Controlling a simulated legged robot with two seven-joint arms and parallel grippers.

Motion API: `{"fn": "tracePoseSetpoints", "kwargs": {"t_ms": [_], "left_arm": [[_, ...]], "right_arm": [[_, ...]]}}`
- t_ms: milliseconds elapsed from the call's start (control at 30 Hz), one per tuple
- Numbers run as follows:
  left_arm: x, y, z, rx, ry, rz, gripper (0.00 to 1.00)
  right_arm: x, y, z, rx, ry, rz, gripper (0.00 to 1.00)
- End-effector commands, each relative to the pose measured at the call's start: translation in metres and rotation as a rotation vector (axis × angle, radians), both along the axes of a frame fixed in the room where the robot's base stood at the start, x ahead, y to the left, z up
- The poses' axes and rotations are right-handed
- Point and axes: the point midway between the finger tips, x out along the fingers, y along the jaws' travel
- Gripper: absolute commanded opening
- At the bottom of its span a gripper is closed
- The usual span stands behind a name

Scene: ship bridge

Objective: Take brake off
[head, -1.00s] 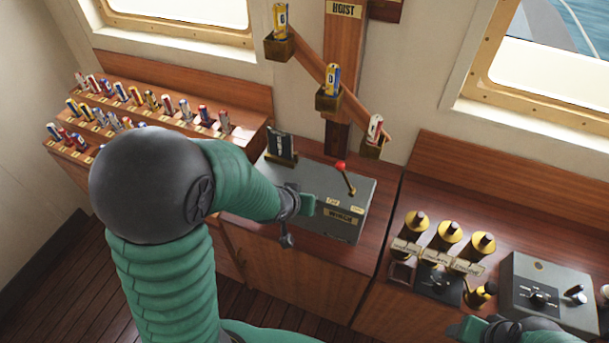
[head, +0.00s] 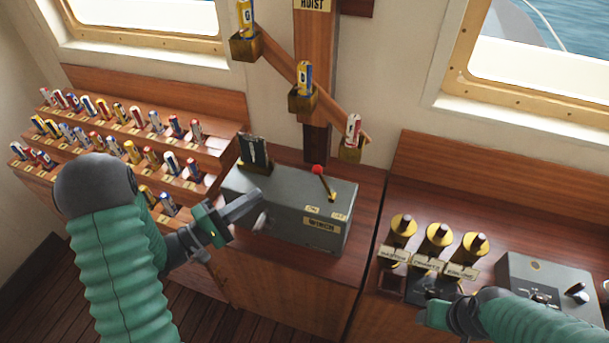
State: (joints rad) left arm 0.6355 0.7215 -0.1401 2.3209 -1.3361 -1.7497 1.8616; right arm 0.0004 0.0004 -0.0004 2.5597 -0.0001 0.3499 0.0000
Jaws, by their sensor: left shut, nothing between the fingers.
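A grey winch box (head: 283,213) with a "WINCH" plate sits on the wooden cabinet in the middle. On its top is a lever with a red knob (head: 317,170), leaning to the left and away from its pivot. Two small labels (head: 324,213) are near its base, too small to read surely. My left gripper (head: 256,208) is shut and empty, at the left front of the box and apart from the lever. Whether it touches the box I cannot tell. My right gripper (head: 424,316) is low at the right, by the brass-topped controls; its fingers are not clear.
A stepped rack of coloured cylinders (head: 130,130) stands at the left. A hoist post (head: 318,80) with a slanted bar of holders rises behind the box. Brass-topped controls (head: 438,235) and a grey switch box (head: 515,268) are at the right.

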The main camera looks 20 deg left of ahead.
Motion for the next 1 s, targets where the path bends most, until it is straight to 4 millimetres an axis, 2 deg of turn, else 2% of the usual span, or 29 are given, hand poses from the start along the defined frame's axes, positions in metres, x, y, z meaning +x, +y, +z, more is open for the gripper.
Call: {"fn": "tracePoseSetpoints", "kwargs": {"t_ms": [367, 467, 833, 1000], "left_arm": [[0.008, -0.008, 0.002, 0.004, -0.001, -0.004, 0.00], [0.019, -0.018, 0.005, 0.006, -0.001, -0.005, 0.00], [0.084, -0.062, 0.013, 0.005, -0.003, -0.005, 0.00], [0.087, -0.089, 0.018, 0.004, -0.001, -0.002, 0.00]], "right_arm": [[0.000, 0.000, 0.002, 0.000, 0.000, 0.001, 0.59], [0.000, 0.000, 0.004, 0.000, 0.000, 0.001, 0.59], [0.000, 0.000, 0.015, 0.000, 0.000, 0.001, 0.59], [0.000, 0.000, 0.020, 0.000, 0.000, 0.001, 0.59]]}}
